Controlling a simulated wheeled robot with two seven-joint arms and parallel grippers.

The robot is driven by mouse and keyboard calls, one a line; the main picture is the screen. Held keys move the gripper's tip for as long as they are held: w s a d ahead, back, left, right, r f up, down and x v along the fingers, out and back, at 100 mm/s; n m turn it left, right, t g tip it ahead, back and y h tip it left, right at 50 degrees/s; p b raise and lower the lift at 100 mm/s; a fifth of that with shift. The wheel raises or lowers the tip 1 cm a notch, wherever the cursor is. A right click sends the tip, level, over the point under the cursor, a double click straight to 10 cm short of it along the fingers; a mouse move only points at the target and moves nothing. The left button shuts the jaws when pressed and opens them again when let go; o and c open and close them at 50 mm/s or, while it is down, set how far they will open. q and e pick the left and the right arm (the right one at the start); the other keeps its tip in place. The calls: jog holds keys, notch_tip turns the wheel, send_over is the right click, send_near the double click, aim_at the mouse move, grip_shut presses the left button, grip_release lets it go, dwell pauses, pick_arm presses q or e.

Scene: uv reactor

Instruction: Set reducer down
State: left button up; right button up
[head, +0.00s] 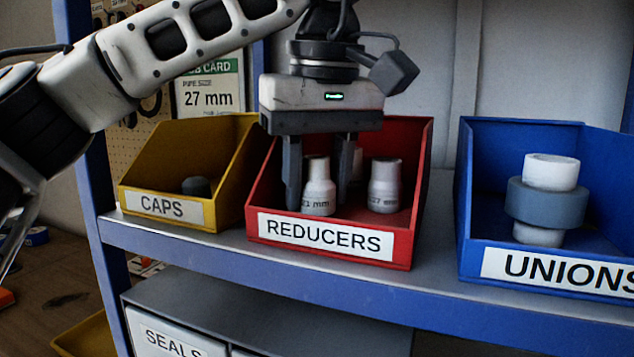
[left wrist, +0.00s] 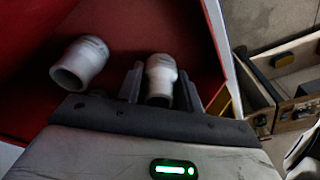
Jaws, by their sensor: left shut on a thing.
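My left gripper (head: 318,190) points down into the red bin (head: 420,170) labelled REDUCERS, its fingers on either side of a white reducer (head: 318,196) marked 21 mm. In the left wrist view the left gripper (left wrist: 160,88) has this reducer (left wrist: 160,72) between its fingers. The reducer is upright, narrow end up, low in the bin; I cannot tell whether it touches the floor. A second reducer (head: 385,188), marked 27 mm, stands to the right; in the left wrist view a reducer (left wrist: 80,64) shows apart at left. Part of another pale piece shows behind the right finger. My right gripper is out of view.
A yellow CAPS bin (head: 230,160) with a dark cap (head: 196,186) stands left. A blue UNIONS bin (head: 600,160) with a union (head: 545,204) stands right. All sit on a shelf (head: 440,215). A job card (head: 209,86) behind reads 27 mm.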

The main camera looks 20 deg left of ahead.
aim_at(318, 158)
pick_arm(q)
jog(key=shift+f, duration=0.3)
jog(key=shift+f, duration=0.15)
jog(key=o, duration=0.7)
jog(key=r, duration=0.5)
jog(key=s+r, duration=0.1)
jog(key=r, duration=0.1)
jog(key=shift+d+r, duration=0.35)
